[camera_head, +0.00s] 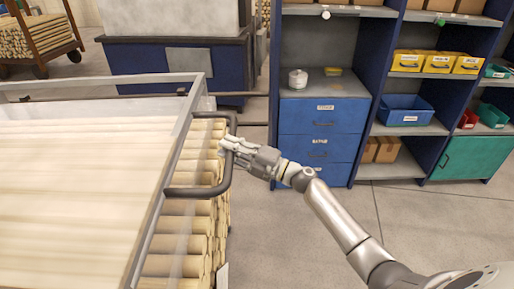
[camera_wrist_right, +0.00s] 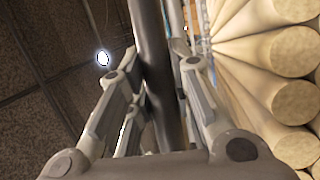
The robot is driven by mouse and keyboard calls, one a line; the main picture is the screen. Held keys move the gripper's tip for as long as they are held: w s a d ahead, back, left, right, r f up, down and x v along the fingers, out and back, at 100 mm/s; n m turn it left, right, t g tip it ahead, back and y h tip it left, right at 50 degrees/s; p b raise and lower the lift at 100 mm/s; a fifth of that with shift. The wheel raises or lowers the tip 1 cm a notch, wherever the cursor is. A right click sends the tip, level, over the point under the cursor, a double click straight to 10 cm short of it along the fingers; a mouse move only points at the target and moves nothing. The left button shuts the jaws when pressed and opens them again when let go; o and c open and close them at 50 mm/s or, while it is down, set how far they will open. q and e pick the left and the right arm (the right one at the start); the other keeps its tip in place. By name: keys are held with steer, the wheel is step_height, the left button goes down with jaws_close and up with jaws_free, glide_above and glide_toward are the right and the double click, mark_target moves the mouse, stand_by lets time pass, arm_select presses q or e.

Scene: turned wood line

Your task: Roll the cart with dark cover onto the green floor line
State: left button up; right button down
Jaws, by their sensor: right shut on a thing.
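A cart (camera_head: 204,83) with a grey metal frame and long pale wood rods fills the left of the head view. Its dark grey U-shaped handle (camera_head: 231,172) sticks out on the right side. My right gripper (camera_head: 228,146) is shut on the handle's upright bar. In the right wrist view the bar (camera_wrist_right: 150,40) runs between the fingers of my right gripper (camera_wrist_right: 158,62), with rod ends (camera_wrist_right: 290,50) close on the right. I see no dark cover on this cart, and no green floor line. My left gripper is not in view.
A blue drawer cabinet (camera_head: 319,148) and blue shelves with bins (camera_head: 404,110) stand beyond the handle. A dark blue machine base (camera_head: 140,57) is behind the cart. Another rod cart (camera_head: 62,48) with a brown frame stands far left. Grey floor (camera_head: 290,240) is clear right of the cart.

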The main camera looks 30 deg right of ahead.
mark_target(182, 162)
steer(key=w+a, duration=0.2)
steer(key=a, duration=0.2)
steer(key=w+a+b, duration=0.1)
steer(key=w+a, duration=0.1)
steer(key=a, duration=0.3)
steer(key=w+a, duration=0.2)
steer(key=a, duration=0.2)
steer(key=shift+w+a, duration=0.1)
steer(key=shift+a, duration=0.05)
steer(key=w+a+b, duration=0.1)
steer(key=a, duration=0.2)
steer(key=w+a+b, duration=0.2)
steer(key=a, duration=0.2)
steer(key=w+a+b, duration=0.1)
steer(key=w+a, duration=0.1)
steer(key=a, duration=0.1)
steer(key=shift+a, duration=0.25)
steer(key=shift+d, duration=0.1)
steer(key=c, duration=1.3)
jaws_free()
